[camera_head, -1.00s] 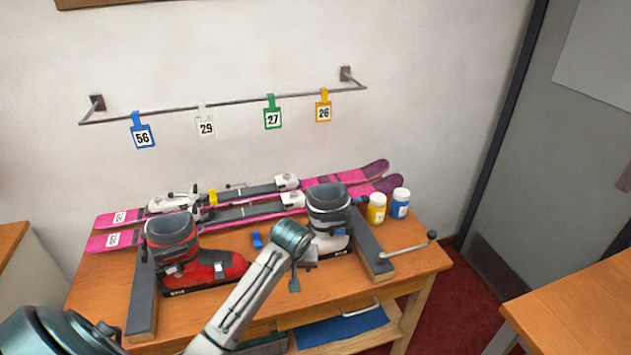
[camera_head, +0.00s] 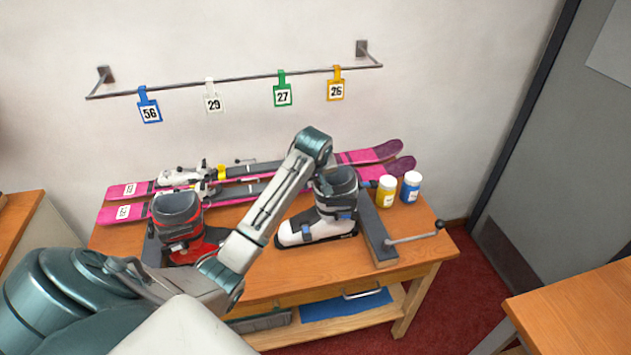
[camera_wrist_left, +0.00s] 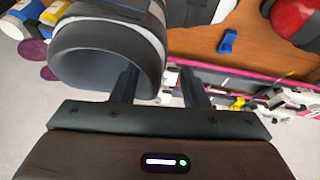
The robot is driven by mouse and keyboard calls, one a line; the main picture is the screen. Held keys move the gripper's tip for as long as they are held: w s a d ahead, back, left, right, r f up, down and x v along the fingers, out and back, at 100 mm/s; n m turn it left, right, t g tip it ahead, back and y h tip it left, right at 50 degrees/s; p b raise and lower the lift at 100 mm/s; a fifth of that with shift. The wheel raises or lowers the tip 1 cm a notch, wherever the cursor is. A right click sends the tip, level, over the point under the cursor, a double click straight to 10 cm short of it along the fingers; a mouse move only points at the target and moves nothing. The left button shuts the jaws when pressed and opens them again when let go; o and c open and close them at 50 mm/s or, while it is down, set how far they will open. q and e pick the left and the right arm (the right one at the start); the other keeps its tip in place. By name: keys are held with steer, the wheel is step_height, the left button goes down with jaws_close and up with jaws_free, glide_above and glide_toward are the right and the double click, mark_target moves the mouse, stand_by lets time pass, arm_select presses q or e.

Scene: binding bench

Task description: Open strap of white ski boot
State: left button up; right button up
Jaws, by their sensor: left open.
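The white ski boot (camera_head: 308,232) stands on the bench with its toe to the left. Its grey cuff (camera_head: 337,187) has lighter bands and blue buckles. I cannot tell clearly whether its strap is fastened. My left arm's wrist is raised beside and above the cuff in the head view; the fingers are hidden there. In the left wrist view my left gripper (camera_wrist_left: 160,82) is open, and the cuff's rim (camera_wrist_left: 92,58) lies close by on the left, partly behind one finger. I cannot tell whether they touch. Nothing is seen held. My right gripper is out of view.
A red and black boot (camera_head: 178,222) stands left, partly behind my arm. Pink skis (camera_head: 125,212) lie behind. A yellow jar (camera_head: 386,191) and a blue jar (camera_head: 410,187) stand right of the white boot, near a crank handle (camera_head: 437,226). Numbered tags hang on the wall rail (camera_head: 235,80).

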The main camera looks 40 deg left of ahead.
arm_select(q)
steer(key=x, duration=0.2)
steer(key=p+x, duration=0.1)
steer(key=x, duration=0.1)
steer(key=shift+w+f, duration=0.2)
steer(key=shift+w, duration=0.1)
steer(key=shift+s, duration=0.1)
steer(key=shift+c, duration=0.4)
jaws_close()
stand_by(0.6)
